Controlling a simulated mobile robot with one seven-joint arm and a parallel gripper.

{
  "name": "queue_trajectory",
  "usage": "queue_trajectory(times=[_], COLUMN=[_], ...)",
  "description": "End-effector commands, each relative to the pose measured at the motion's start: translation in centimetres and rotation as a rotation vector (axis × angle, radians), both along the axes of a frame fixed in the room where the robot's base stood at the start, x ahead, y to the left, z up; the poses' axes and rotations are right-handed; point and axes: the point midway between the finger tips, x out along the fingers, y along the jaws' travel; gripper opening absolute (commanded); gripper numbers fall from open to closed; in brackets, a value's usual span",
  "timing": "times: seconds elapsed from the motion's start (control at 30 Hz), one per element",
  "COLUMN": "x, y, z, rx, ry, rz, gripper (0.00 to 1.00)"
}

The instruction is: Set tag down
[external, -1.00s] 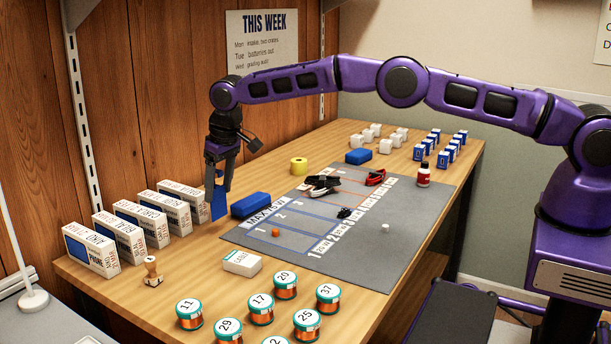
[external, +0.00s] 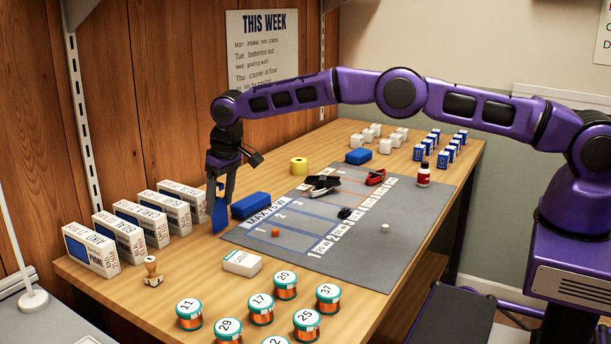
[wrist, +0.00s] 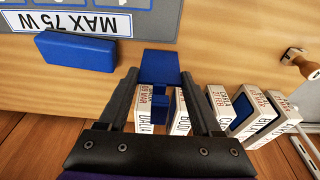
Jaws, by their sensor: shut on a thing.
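A flat blue tag (external: 221,216) hangs upright below my gripper (external: 219,190), which is shut on it. In the wrist view the blue tag (wrist: 161,64) shows between the fingertips of my gripper (wrist: 160,82). The tag is low over the wooden table (external: 185,262), just right of the row of white phone boxes (external: 175,211) and left of a blue block (external: 251,205). I cannot tell whether its lower edge touches the table.
The grey mat (external: 400,232) with a MAX 75 W strip lies to the right. A wooden stamp (external: 152,271), a white card box (external: 242,263) and several numbered spools (external: 261,309) stand nearer the front.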

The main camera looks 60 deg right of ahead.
Motion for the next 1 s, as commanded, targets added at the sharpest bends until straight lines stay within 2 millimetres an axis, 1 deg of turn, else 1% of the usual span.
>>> queue_trajectory(times=[0.43, 0.47, 0.6, 0.63, 0.67, 0.87, 1.0], x=[0.00, 0.00, 0.00, 0.00, -0.01, -0.01, -0.11], y=[0.02, 0.02, 0.02, 0.02, 0.02, 0.01, 0.02], z=[-1.00, -0.97, -0.92, -0.92, -0.92, -0.90, -0.26], rx=[0.000, 0.000, 0.000, 0.000, 0.000, 0.000, 0.000], ry=[0.000, 0.000, 0.000, 0.000, 0.000, 0.000, -0.001], rz=[0.000, 0.000, 0.000, 0.000, 0.000, 0.000, 0.001], gripper=[0.06, 0.68, 0.93, 0.98, 1.00, 1.00, 1.00])
